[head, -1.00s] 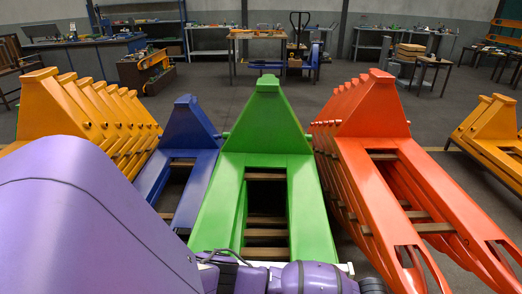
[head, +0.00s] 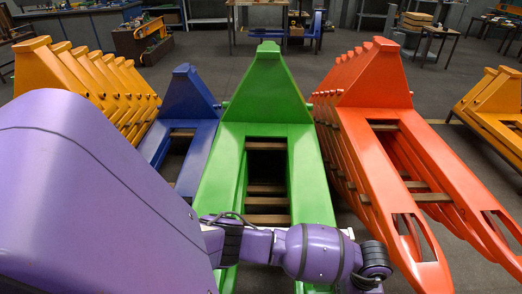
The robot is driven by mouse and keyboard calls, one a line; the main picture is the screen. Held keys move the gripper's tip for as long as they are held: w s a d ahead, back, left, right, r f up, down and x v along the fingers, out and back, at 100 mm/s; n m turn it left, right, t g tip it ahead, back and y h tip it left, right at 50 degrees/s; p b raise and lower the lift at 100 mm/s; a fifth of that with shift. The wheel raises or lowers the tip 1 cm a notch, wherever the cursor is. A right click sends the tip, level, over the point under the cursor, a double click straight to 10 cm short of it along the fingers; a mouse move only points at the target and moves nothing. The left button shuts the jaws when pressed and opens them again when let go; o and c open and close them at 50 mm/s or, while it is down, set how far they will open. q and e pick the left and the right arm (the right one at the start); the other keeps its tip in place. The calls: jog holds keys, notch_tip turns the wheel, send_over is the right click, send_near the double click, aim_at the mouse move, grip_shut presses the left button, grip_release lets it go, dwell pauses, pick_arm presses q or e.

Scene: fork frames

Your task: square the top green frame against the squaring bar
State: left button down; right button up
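The top green frame (head: 215,185) lies in the middle of the head view, its tapered end pointing away from me and its two long rails running toward me. Wooden slats (head: 267,203) show through its central opening. My purple arm comes in from the left and crosses over the near part of the green frame. Its dark wrist end is just right of the right rail. Neither gripper can be seen. I cannot make out the squaring bar. The near end of the green frame is partly hidden by my arm, so its contact with any bar cannot be told.
A blue frame (head: 187,100) sits left of the green one, lower. Orange-red frames (head: 375,82) stand stacked on the right, with yellow frames (head: 45,72) at far left and more yellow ones (head: 495,98) at far right. Workbenches and tables line the back; floor between is open.

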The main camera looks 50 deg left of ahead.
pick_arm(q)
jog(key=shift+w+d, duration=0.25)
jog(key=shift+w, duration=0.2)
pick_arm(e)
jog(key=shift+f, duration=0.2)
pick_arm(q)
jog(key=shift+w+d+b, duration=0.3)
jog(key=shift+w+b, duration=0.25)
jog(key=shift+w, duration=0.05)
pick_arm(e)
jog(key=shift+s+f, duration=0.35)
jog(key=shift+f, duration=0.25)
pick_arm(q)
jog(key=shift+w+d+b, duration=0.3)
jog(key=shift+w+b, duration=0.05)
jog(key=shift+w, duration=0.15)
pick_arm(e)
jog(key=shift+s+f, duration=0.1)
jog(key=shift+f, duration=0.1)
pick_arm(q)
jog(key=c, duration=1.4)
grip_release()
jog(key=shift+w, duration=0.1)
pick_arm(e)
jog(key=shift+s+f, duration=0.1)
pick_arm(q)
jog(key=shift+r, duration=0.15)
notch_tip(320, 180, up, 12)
